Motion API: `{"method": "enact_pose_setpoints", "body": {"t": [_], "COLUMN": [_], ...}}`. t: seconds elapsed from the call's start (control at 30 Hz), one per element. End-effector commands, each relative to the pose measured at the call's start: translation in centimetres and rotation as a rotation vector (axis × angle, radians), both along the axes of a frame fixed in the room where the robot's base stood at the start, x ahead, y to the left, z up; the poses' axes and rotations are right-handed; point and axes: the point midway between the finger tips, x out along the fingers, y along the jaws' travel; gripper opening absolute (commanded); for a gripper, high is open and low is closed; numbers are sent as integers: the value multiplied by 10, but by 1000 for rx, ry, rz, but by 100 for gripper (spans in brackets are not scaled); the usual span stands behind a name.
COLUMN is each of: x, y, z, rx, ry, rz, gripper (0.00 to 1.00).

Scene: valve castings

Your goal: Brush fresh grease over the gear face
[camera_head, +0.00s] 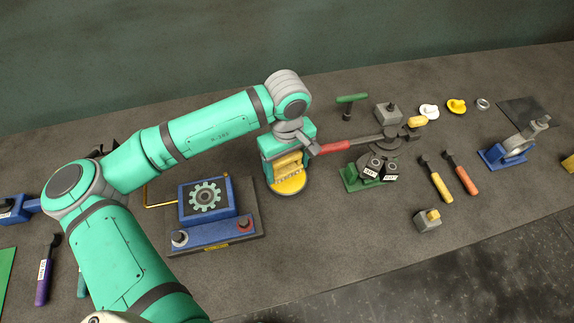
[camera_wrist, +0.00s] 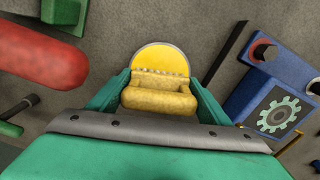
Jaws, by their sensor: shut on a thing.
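The gear face is a pale toothed gear on a dark panel (camera_head: 205,198), on top of a blue box left of my gripper; it also shows at the right of the wrist view (camera_wrist: 278,113). My gripper (camera_head: 290,168) points down and is shut on a yellow piece (camera_wrist: 158,98) between its green fingers. A round yellow disk (camera_head: 290,187) shows just below the fingers and beyond them in the wrist view (camera_wrist: 160,58). I cannot tell whether the disk and the piece are joined, or whether the piece is a brush. My gripper is apart from the gear.
A red lever handle (camera_head: 335,147) reaches close to my gripper from a green-based fixture (camera_head: 358,178) on the right. The gear box has a red knob (camera_head: 244,224) and a bent brass tube (camera_head: 160,205). Yellow (camera_head: 438,184) and orange (camera_head: 463,178) handled tools lie further right.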

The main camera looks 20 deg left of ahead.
Motion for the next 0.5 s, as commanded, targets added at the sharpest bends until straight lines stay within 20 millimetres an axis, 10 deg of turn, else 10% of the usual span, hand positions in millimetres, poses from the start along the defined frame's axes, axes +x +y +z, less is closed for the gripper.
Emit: {"method": "enact_pose_setpoints", "body": {"t": [0.5], "x": [0], "y": [0], "z": [-5], "rx": [-1], "ry": [1], "rz": [0], "gripper": [54]}}
